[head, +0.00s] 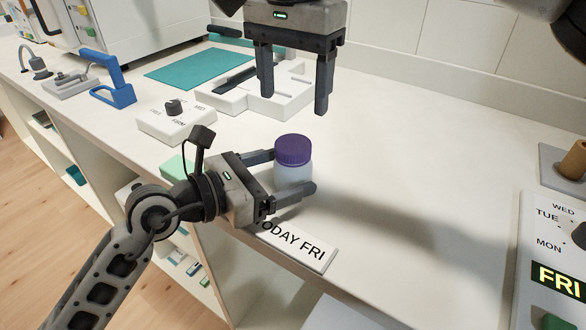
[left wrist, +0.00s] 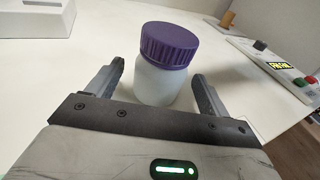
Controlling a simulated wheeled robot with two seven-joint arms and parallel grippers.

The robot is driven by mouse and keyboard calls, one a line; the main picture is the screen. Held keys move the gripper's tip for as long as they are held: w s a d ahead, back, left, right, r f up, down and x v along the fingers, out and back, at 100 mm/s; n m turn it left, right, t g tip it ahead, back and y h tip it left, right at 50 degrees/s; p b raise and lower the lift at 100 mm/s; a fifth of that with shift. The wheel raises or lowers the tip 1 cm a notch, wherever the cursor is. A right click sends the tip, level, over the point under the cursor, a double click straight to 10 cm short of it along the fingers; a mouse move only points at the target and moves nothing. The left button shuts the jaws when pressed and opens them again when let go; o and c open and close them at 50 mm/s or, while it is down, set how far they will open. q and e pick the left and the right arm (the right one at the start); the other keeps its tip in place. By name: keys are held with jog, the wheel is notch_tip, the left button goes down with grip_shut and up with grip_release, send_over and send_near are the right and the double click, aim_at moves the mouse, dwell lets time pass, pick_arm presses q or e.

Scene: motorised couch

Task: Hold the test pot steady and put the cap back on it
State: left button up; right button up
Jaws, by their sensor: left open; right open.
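The test pot (head: 293,174) is a small white pot standing upright on the counter near its front edge. Its ribbed purple cap (head: 293,150) sits on its top; I cannot tell whether it is screwed down. My left gripper (head: 291,172) is open, low over the counter, with one finger on each side of the pot. In the left wrist view the pot (left wrist: 156,82) and cap (left wrist: 169,45) stand between the fingers, with gaps visible. My right gripper (head: 294,104) is open and empty, pointing down above and behind the cap.
A "TODAY FRI" plate (head: 302,247) lies at the front edge beside my left gripper. A white dial box (head: 176,120), a white tray (head: 235,98), a teal mat (head: 198,67) and a blue stand (head: 115,85) are behind left. A day panel (head: 556,235) is right. The counter's middle right is clear.

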aim_at(293, 143)
pick_arm(q)
jog(key=shift+c, duration=0.3)
grip_shut()
pick_arm(e)
jog(key=m, duration=0.3)
jog(key=shift+m, duration=0.3)
jog(key=m, duration=0.5)
jog(key=shift+f, duration=0.1)
jog(key=shift+f, duration=3.9)
